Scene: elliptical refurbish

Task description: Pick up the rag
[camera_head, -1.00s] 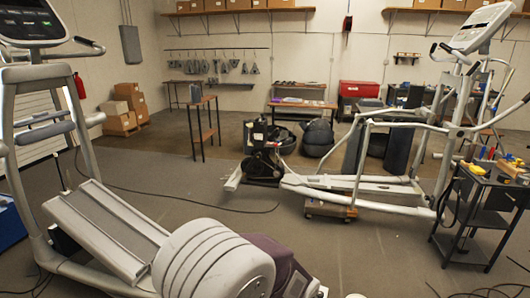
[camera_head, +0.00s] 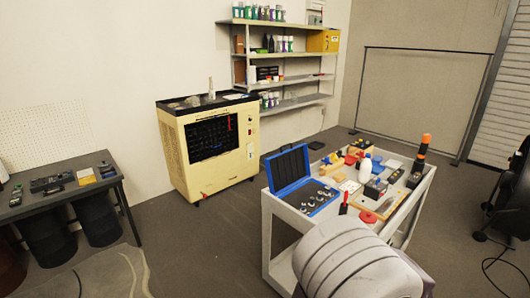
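I cannot pick out a rag with certainty. A pale, flat item (camera_head: 393,163) lies towards the back of the grey cart (camera_head: 283,212), too small to identify. Greyish items (camera_head: 190,101) lie on the dark top of the yellow cabinet (camera_head: 212,165), also too small to tell. Neither of my grippers is in view, so I cannot see what they hold.
The cart stands close ahead, carrying an open blue case (camera_head: 290,172), a white bottle (camera_head: 365,168) and small tools. A dark workbench (camera_head: 60,188) stands left. Shelves (camera_head: 285,53) hang behind. A black chair (camera_head: 512,205) is right.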

